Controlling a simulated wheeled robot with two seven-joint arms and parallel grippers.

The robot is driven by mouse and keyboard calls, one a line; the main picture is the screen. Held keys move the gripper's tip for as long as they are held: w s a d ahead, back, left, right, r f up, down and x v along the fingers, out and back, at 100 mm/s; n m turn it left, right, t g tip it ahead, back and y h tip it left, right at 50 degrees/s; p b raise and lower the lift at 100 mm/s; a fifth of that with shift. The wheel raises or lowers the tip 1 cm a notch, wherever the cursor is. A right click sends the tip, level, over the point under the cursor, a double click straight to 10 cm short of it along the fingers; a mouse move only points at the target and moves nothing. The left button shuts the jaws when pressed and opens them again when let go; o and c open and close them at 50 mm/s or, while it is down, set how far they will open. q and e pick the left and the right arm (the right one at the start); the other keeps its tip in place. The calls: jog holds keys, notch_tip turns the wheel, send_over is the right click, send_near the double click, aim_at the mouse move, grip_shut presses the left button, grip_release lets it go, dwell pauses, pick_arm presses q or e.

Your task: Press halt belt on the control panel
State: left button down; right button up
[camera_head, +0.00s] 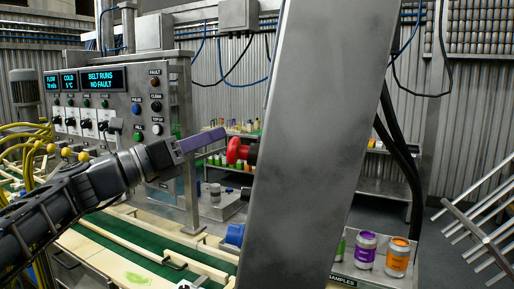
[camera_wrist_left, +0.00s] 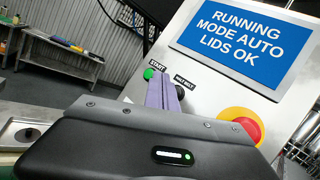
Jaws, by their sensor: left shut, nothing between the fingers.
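The control panel (camera_wrist_left: 210,70) fills the upper right of the left wrist view. It has a green button (camera_wrist_left: 149,74) labelled START, and a dark button (camera_wrist_left: 180,92) by a small label that seems to read HALT BELT. My left gripper (camera_wrist_left: 162,82) is shut and empty; its purple fingers overlap the panel face between the two buttons. I cannot tell whether they touch it. In the head view the left gripper (camera_head: 222,133) points right, and most of this panel is hidden behind a grey slab. My right gripper is not in view.
A red mushroom button (camera_wrist_left: 240,126) on a yellow ring sits low on the panel; it also shows in the head view (camera_head: 237,150). The panel screen (camera_wrist_left: 242,38) reads RUNNING, MODE AUTO, LIDS OK. A cabinet (camera_head: 172,100) with knobs stands behind my left arm. A green belt (camera_head: 130,240) runs below.

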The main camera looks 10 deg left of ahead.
pick_arm(q)
jog(key=shift+w+d+f+b, duration=0.1)
jog(key=shift+d+f+b, duration=0.1)
jog(key=shift+d, duration=0.95)
jog(key=shift+d+f+b, duration=0.15)
jog(key=shift+d+b, duration=0.05)
jog(key=shift+d, duration=0.9)
jog(key=shift+d, duration=0.15)
jog(key=shift+d, duration=0.25)
jog(key=shift+d+f, duration=0.15)
jog(key=shift+d, duration=0.3)
dwell(0.8)
dwell(0.4)
jog(key=shift+a, duration=0.85)
jog(key=shift+a+r+p, duration=0.2)
jog(key=shift+a+p, duration=0.15)
jog(key=shift+a, duration=0.5)
jog(key=shift+a+r+p, duration=0.15)
jog(key=shift+a+p, duration=0.25)
jog(key=shift+a, duration=0.4)
jog(key=shift+a+r+p, duration=0.2)
jog(key=shift+a+p, duration=0.15)
jog(key=shift+a, duration=0.5)
